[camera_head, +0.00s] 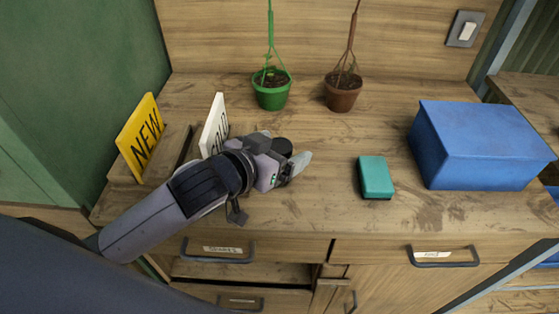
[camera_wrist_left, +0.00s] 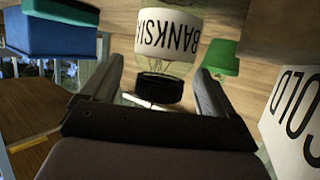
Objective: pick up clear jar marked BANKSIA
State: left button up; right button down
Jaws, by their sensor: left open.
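The clear jar marked BANKSIA (camera_wrist_left: 166,42) shows in the left wrist view, with a white label and a black lid (camera_wrist_left: 158,88). The picture is inverted there, and the jar looks upright. It lies between the two finger lines of my left gripper (camera_wrist_left: 160,78), with gaps on both sides. In the head view my left gripper (camera_head: 290,163) is over the middle of the desk, open. A dark round top (camera_head: 282,146), likely the jar's lid, shows beside its fingers; the jar's body is mostly hidden there. My right gripper is in neither view.
A white sign (camera_head: 214,125) and a yellow NEW sign (camera_head: 141,137) stand left. A green pot (camera_head: 271,97) and a brown pot (camera_head: 342,96) with plants stand behind. A teal block (camera_head: 375,177) and a blue box (camera_head: 478,150) are right. Bare desk lies between the gripper and block.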

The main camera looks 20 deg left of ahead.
pick_arm(q)
jog(key=c, duration=1.2)
jog(key=shift+r, duration=0.1)
